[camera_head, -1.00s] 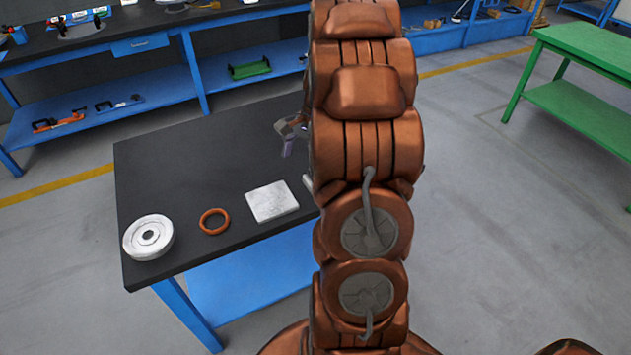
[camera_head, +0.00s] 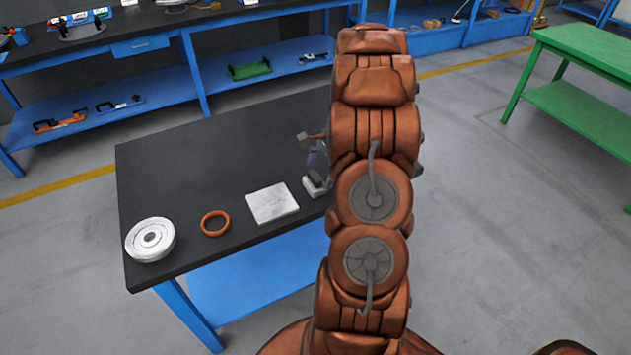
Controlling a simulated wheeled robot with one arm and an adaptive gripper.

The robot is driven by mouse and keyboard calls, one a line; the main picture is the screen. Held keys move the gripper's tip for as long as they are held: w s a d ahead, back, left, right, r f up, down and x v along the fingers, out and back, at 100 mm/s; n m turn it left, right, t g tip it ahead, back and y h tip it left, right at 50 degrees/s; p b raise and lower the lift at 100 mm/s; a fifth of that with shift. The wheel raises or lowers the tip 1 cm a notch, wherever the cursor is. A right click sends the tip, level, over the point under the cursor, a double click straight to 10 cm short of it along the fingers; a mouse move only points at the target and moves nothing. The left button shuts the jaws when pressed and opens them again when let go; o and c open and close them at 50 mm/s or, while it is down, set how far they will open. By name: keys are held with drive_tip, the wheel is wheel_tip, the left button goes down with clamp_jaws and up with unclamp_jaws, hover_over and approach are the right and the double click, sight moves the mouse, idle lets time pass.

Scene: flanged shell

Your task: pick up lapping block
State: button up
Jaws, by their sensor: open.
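A small pale block with a dark top (camera_head: 315,184), which looks like the lapping block, sits near the front edge of the black table (camera_head: 190,165). My arm partly hides its right side. My gripper (camera_head: 317,162) is just behind and above the block in the picture, close to the dark top. Only part of the gripper shows beside my arm, and its jaws are open. I cannot tell whether it touches the block.
Left of the block, a flat white square plate (camera_head: 272,203), an orange ring (camera_head: 215,223) and a white round flanged part (camera_head: 150,239) lie along the front edge. The table's back half is clear. A green table (camera_head: 590,45) stands at right.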

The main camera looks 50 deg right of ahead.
sight(318, 175)
drive_tip(key=x, duration=0.3)
drive_tip(key=shift+f+p, duration=0.1)
drive_tip(key=shift+p, duration=0.25)
drive_tip(key=shift+c, duration=0.3)
drive_tip(key=c, duration=1.4)
drive_tip(key=shift+w, duration=0.1)
drive_tip(key=shift+r+b, duration=0.3)
drive_tip(key=shift+r, duration=0.25)
wheel_tip(318, 175, up, 2)
drive_tip(key=shift+r+b, duration=0.25)
drive_tip(key=shift+b, duration=0.25)
drive_tip(key=shift+s+a, duration=0.4)
drive_tip(key=shift+s, duration=0.4)
drive_tip(key=s+a+r+b, duration=0.1)
drive_tip(key=s+a+b, duration=0.2)
drive_tip(key=s, duration=0.9)
drive_tip(key=a, duration=0.3)
drive_tip(key=shift+s+a+r+b, duration=0.15)
drive_tip(key=shift+s+r+b, duration=0.15)
drive_tip(key=shift+s, duration=0.1)
